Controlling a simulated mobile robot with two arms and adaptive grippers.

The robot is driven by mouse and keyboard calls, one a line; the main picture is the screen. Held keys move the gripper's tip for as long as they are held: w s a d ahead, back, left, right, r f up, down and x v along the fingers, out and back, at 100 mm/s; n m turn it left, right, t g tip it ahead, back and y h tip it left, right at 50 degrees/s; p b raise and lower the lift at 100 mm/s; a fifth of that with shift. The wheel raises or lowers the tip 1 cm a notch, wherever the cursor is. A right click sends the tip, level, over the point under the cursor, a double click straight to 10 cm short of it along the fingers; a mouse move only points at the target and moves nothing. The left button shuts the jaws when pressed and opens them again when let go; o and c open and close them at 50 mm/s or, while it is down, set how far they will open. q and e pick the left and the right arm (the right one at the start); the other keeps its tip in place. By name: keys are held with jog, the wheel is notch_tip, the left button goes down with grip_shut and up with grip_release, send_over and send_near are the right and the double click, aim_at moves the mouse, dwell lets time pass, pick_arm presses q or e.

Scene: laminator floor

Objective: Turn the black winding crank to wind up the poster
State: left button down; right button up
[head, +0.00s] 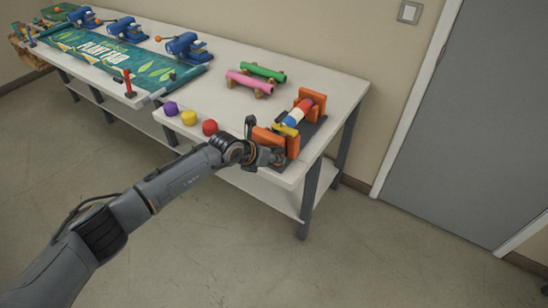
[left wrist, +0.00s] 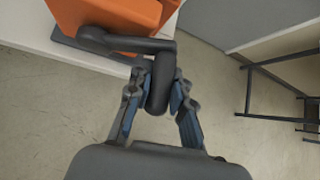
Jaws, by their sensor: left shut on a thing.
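The black winding crank (left wrist: 150,46) shows in the left wrist view, its arm running from beside an orange block (left wrist: 115,18) to a handle that points down toward my wrist. My left gripper (left wrist: 160,103) is shut on this handle, with one blue-padded finger on each side. In the head view my left gripper (head: 264,154) is at the front of the orange winding stand (head: 313,98) and mostly hides the crank. A roll with red, white and blue bands (head: 299,114) lies between the orange blocks. My right gripper is out of view.
A grey door (head: 470,120) stands right. The floor in front is clear.

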pick_arm(q)
jog(key=c, duration=1.2)
grip_release()
jog(key=shift+d+f, duration=0.1)
jog(key=shift+d, duration=0.05)
jog(key=shift+o, duration=0.2)
jog(key=v, duration=1.2)
jog(key=shift+s, duration=0.1)
